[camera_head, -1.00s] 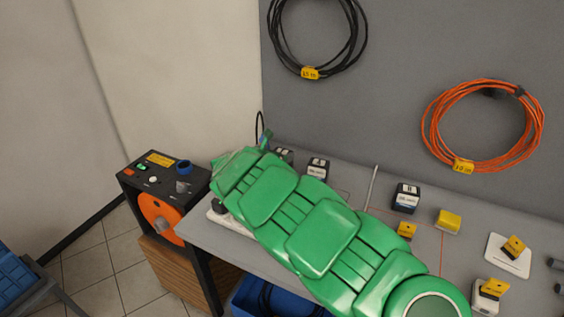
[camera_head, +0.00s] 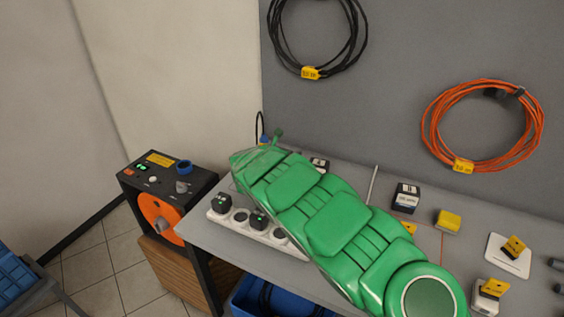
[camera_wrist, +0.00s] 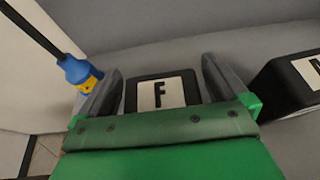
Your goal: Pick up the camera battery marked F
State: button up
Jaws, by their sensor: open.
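The camera battery marked F (camera_wrist: 161,93) is black with a white label and shows in the wrist view. It lies between the two open fingers of my gripper (camera_wrist: 163,85), with a narrow gap visible on each side. The lower part of the battery is hidden behind the gripper body. In the head view my green arm covers that spot, and the gripper's fingers are hidden there. A second black battery with a white label (camera_wrist: 305,72) stands to the right of the right finger; its letter is cut off.
A blue and yellow cable end (camera_wrist: 80,72) is close by the left finger. A white power strip (camera_head: 247,227) with black plugs lies along the table's left front edge. A dark box with an orange reel (camera_head: 162,215) stands left of the table. More labelled blocks (camera_head: 407,198) stand to the right.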

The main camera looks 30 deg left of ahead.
jog(key=shift+c, duration=0.2)
jog(key=c, duration=1.4)
